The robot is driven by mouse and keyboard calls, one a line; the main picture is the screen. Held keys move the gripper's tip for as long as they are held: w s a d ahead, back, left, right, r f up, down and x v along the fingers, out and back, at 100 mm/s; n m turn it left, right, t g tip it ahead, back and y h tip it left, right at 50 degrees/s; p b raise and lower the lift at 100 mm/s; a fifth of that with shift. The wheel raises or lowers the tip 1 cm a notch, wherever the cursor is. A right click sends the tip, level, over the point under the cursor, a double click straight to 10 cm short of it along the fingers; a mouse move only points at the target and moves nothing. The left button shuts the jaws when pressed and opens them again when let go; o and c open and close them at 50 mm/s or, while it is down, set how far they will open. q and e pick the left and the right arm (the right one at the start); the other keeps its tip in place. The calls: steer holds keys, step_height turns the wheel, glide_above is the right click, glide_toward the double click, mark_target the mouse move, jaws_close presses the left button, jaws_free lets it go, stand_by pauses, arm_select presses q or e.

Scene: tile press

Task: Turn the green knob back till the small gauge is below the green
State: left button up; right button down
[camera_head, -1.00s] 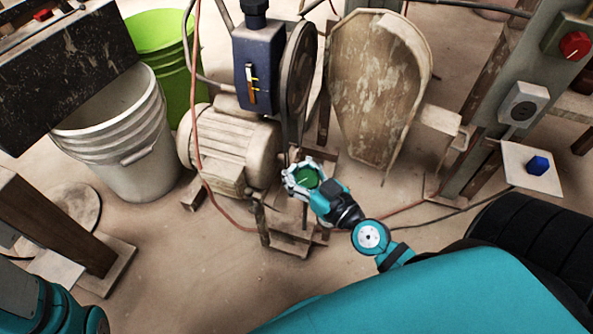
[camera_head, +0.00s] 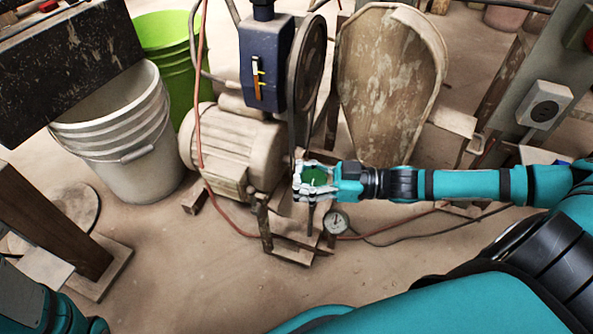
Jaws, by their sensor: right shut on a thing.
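The green knob (camera_head: 315,176) is on the machine, in front of the motor's right end. My right gripper (camera_head: 302,181) has come in from the right and is shut on the knob, with its fingers around it. The small gauge (camera_head: 336,222) shows just below and to the right of the gripper, with a round white dial. Its needle and any green band are too small to read. My left gripper is out of view; only part of my left arm shows at the bottom left corner.
The motor (camera_head: 228,150) and a blue box (camera_head: 265,65) with a lever stand behind the knob. A large belt guard (camera_head: 385,90) rises behind my right forearm. A white bucket (camera_head: 125,150) and a green bucket (camera_head: 170,60) stand at left. The floor in front is clear.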

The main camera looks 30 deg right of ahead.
steer(key=shift+s+d+r+n+g+h, duration=0.15)
steer(key=shift+s+n+g+h, duration=0.45)
steer(key=shift+n+g, duration=2.7)
steer(key=shift+s+d+f+n+g+h, duration=0.1)
steer(key=shift+s+n+g+h, duration=0.5)
steer(key=shift+n+g, duration=2.7)
steer(key=shift+s+d+r+n+g+h, duration=0.15)
steer(key=shift+s+n+g, duration=1.1)
steer(key=shift+g, duration=3.75)
steer(key=shift+w+n, duration=0.25)
steer(key=shift+n, duration=0.1)
steer(key=c, duration=0.8)
jaws_free()
steer(key=shift+f, duration=0.15)
step_height(320, 180, up, 10)
